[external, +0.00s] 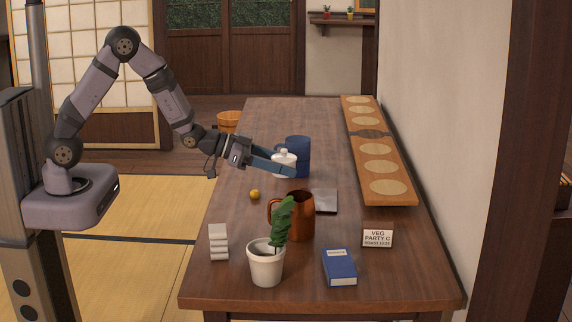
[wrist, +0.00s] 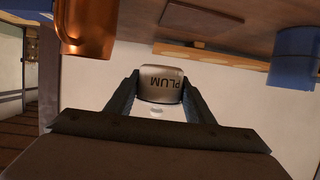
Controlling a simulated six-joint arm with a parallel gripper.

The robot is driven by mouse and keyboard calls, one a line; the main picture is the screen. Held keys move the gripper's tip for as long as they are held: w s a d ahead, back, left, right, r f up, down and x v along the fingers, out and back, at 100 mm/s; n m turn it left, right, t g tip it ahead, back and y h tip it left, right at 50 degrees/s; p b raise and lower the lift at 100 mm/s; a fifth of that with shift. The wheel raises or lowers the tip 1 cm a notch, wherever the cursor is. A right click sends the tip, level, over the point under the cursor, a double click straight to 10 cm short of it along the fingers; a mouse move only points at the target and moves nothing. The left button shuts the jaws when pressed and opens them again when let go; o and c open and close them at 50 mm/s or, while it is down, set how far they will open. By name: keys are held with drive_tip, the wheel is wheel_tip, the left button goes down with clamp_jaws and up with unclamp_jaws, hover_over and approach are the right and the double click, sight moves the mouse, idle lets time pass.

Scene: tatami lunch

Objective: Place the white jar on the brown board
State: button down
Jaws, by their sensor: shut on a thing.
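The white jar (external: 285,165) with a small knob lid is held between the blue-grey fingers of my gripper (external: 284,160), over the table. In the wrist view its label reads PLUM upside down (wrist: 160,85), and the fingers press on both sides. Its height above the table is hard to tell. A flat square board (external: 326,201) lies on the table to the right of and nearer than the jar. It looks greyish there but brown in the wrist view (wrist: 202,22). Nothing is on its visible part.
A blue mug (external: 299,150) stands right behind the jar. A copper mug (external: 300,222) stands beside the board. A long plank with pale discs (external: 404,194) runs along the wall.

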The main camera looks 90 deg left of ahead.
drive_tip(key=w+a+r, duration=0.4)
drive_tip(key=w+r, duration=0.1)
drive_tip(key=w, duration=0.4)
drive_tip(key=n+y, duration=0.2)
hover_over(318, 200)
drive_tip(key=shift+w+a+f, duration=0.1)
drive_tip(key=shift+f, duration=2.45)
drive_tip(key=shift+m, duration=0.3)
drive_tip(key=shift+f, duration=5)
drive_tip(key=shift+f, duration=0.15)
drive_tip(key=c, duration=0.8)
unclamp_jaws()
drive_tip(key=shift+c, duration=0.2)
drive_tip(key=shift+r, duration=0.2)
